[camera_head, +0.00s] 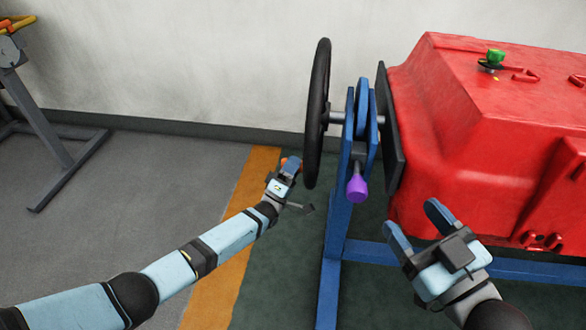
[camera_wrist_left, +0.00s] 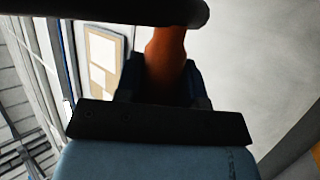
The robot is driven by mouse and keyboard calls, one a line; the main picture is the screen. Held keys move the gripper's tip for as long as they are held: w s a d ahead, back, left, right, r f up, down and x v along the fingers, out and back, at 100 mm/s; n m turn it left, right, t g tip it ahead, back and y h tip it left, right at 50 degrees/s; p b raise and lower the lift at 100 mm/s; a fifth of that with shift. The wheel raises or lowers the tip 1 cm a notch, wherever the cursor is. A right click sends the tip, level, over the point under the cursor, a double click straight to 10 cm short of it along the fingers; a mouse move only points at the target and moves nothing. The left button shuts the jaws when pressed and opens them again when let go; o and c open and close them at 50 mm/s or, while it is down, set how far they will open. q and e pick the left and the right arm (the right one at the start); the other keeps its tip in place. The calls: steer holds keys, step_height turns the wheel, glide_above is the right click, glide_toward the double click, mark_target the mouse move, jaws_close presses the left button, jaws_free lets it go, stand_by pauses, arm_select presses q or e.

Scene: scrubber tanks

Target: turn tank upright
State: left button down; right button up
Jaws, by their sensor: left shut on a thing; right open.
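The red tank (camera_head: 480,100) is mounted on a blue stand (camera_head: 336,240) at the right of the head view, with its right side cut off. A black handwheel (camera_head: 318,115) is on the stand's left side, seen nearly edge-on. A purple knob (camera_head: 357,186) hangs on the stand beside the wheel. My left gripper (camera_head: 289,168) is at the wheel's lower left, shut on an orange handle (camera_wrist_left: 166,62), which meets a dark bar in the left wrist view. My right gripper (camera_head: 412,226) is open and empty, in front of the tank's lower left corner.
A green valve (camera_head: 495,58) sits on top of the tank. Another grey stand (camera_head: 60,140) with orange parts is at the far left. An orange floor stripe (camera_head: 220,270) runs beside the green floor area. Grey floor between the stands is clear. A pale wall is behind.

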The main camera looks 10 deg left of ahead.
arm_select(q)
steer(key=shift+w+a+f+m+h, duration=0.1)
steer(key=shift+w+m+h, duration=0.3)
steer(key=shift+w+h, duration=0.25)
arm_select(e)
steer(key=shift+w+f, duration=0.2)
steer(key=shift+w, duration=0.1)
arm_select(q)
steer(key=shift+w, duration=0.1)
arm_select(e)
steer(key=shift+r, duration=0.1)
arm_select(q)
steer(key=c, duration=0.8)
jaws_free()
steer(key=shift+o, duration=0.2)
steer(key=p+v, duration=0.1)
steer(key=v, duration=1.2)
steer(key=shift+s+f+p, duration=0.2)
steer(key=shift+f+p, duration=0.1)
steer(key=shift+f, duration=0.05)
arm_select(e)
steer(key=shift+s+a+m+h, duration=0.25)
steer(key=shift+m+h, duration=0.15)
steer(key=shift+m, duration=0.2)
